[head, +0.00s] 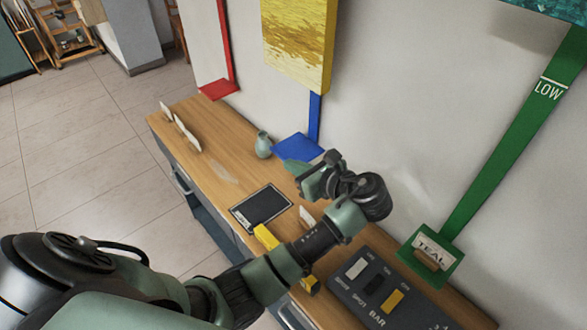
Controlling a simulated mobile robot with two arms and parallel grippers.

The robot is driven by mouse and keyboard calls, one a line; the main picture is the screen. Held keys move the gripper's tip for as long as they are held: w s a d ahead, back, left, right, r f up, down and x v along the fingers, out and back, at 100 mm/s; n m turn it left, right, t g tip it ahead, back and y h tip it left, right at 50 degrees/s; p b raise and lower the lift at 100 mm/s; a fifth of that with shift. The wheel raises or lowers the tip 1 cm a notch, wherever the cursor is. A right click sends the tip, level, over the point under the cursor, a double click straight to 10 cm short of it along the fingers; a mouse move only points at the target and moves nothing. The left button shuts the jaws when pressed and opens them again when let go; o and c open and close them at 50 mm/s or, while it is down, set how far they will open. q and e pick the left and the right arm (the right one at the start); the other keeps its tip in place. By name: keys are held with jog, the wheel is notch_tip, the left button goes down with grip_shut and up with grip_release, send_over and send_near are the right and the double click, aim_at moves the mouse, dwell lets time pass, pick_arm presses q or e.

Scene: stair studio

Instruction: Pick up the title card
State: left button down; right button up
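A card lettered TEAL (433,251) stands in a small wooden holder on a green square at the right of the wooden counter. A small white card (307,217) stands on the counter just below my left gripper, partly hidden by my arm. More white cards (186,134) stand at the counter's far left end. Which one is the title card I cannot tell. My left gripper (305,178) is above the counter, near the blue square, apart from the TEAL card. Its fingers are too small and turned to show whether they are open. My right gripper is not in view.
A dark tablet-like panel (261,207), a pale vase (263,145) and a yellow block (266,237) are on the counter (215,150). A grey switch box (385,303) lies in front. Blue (298,147), red (219,90) and green (517,130) strips run up the wall.

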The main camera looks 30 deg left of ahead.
pick_arm(q)
jog(key=shift+c, duration=2.3)
grip_release()
